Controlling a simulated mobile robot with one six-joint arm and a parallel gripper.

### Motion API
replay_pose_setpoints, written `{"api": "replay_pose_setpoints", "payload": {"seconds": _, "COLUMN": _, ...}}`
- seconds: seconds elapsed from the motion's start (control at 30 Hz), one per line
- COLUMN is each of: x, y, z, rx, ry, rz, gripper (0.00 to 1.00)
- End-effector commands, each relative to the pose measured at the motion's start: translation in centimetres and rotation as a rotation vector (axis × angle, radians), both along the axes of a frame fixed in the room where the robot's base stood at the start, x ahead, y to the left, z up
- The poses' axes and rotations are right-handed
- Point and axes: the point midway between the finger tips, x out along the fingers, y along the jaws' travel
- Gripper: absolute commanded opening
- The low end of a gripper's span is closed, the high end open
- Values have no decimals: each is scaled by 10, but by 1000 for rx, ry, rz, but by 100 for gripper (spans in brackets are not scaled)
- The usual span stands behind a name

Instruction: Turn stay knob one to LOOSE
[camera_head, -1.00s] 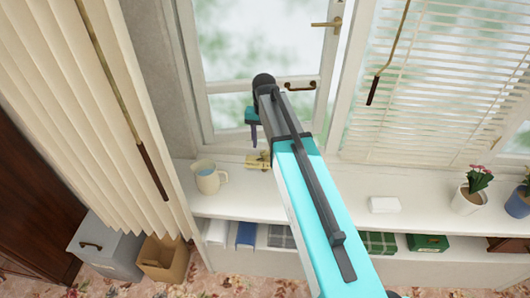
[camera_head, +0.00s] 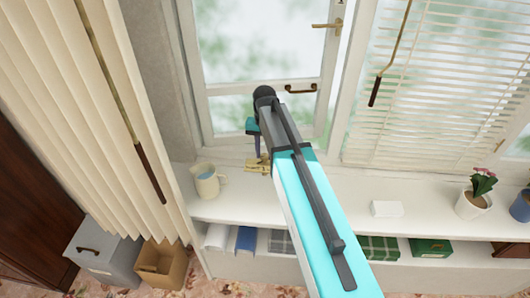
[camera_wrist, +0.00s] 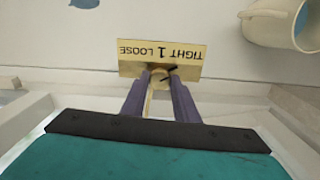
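A brass plate (camera_wrist: 128,66) carries the words TIGHT, 1 and LOOSE, upside down in the wrist view, with LOOSE on the left and TIGHT on the right. Stay knob one (camera_wrist: 158,80) is at the plate's near edge, partly hidden by the fingers. A dark pointer there slants towards the TIGHT side. My gripper (camera_wrist: 159,82) has its two purple fingers apart, one on each side of the knob; contact is not clear. In the head view, my gripper (camera_head: 259,156) points down at the brass fitting (camera_head: 252,164) on the sill.
A cream mug (camera_head: 207,183) stands left of the fitting. The window frame (camera_head: 230,88) with a brass handle (camera_head: 300,89) rises behind my arm. A white box (camera_head: 386,208) and a potted plant (camera_head: 472,205) are to the right. Vertical blinds (camera_head: 110,120) hang left.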

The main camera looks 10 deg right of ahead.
Motion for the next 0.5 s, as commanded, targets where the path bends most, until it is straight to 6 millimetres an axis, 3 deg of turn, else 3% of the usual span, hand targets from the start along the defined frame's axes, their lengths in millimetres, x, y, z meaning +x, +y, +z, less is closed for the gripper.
{"api": "replay_pose_setpoints", "payload": {"seconds": 0.5, "x": 0, "y": 0, "z": 0, "rx": 1, "ry": 0, "rz": 73, "gripper": 5}}
